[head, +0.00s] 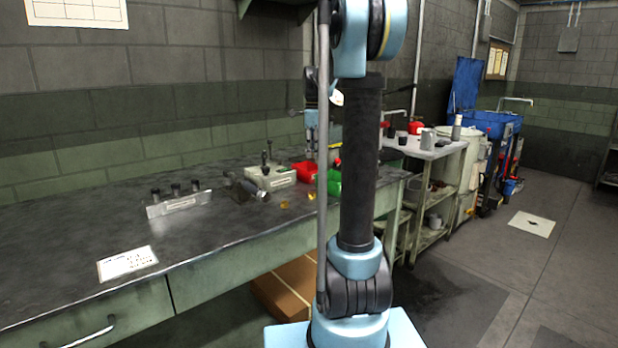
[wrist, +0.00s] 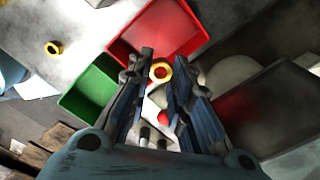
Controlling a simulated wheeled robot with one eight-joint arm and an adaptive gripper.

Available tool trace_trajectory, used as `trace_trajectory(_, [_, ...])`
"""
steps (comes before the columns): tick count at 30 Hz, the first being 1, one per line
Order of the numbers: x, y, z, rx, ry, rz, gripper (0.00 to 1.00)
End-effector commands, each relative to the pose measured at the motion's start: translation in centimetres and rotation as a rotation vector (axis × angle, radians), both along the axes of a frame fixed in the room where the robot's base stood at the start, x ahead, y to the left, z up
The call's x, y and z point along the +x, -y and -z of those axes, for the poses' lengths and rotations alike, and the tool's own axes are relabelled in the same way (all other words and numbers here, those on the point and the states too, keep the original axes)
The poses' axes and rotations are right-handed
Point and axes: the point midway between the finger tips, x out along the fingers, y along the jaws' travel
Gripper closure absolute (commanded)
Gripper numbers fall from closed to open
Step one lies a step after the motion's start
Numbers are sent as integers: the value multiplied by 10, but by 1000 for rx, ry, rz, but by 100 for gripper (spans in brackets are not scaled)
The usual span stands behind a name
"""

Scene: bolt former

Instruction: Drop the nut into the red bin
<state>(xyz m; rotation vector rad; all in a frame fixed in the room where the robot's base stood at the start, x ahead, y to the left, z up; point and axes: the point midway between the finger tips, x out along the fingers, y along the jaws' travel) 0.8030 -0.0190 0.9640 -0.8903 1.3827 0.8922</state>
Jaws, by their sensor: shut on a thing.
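My gripper (wrist: 162,60) is shut on a brass-yellow ring-shaped nut (wrist: 153,73), held between the fingertips in the wrist view. The nut shows against the near edge of the red bin (wrist: 150,30); its exact height above the bin cannot be told. The red bin (head: 304,168) also shows in the head view, on the workbench. In the head view my arm covers much of the gripper area, and the held nut cannot be made out.
A green bin (wrist: 88,92) stands beside the red bin. A loose brass nut (wrist: 53,48) lies on the workbench (head: 60,235). A pale block with upright parts (head: 272,178) and a rack (head: 178,203) stand left of the bins. The bench front is mostly clear.

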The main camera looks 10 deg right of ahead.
Motion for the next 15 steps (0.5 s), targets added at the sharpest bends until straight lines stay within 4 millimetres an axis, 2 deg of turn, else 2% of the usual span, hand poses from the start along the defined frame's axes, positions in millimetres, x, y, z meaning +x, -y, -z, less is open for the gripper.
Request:
trace_trajectory(6, [0,0,21,0,0,0,99])
trace_trajectory(15, [0,0,32,0,0,0,99])
